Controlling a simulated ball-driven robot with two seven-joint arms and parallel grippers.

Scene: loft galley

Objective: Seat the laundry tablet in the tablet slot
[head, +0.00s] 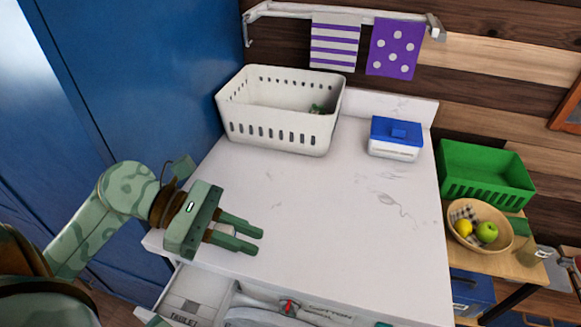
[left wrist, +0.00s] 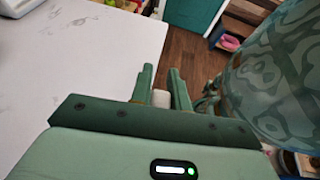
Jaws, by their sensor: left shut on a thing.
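My left gripper (head: 255,241) is over the front left part of the white worktop. Its green fingers are shut on a small white block, the laundry tablet (head: 223,229). The tablet also shows between the fingers of the left gripper (left wrist: 160,71) in the left wrist view, as a pale block (left wrist: 161,98) near the finger bases. The open drawer (head: 207,283) below the worktop's front edge carries the lettering TABLET at its left compartment. The tablet slot itself is not clearly visible, as the picture's bottom edge cuts the drawer. My right gripper is not in view.
A white basket (head: 270,134) stands at the back left of the worktop (head: 310,205), a blue-lidded box (head: 396,148) at the back right. The middle is clear. A blue wall panel (head: 165,75) rises on the left. A green crate (head: 490,193) and fruit bowl (head: 462,241) stand right.

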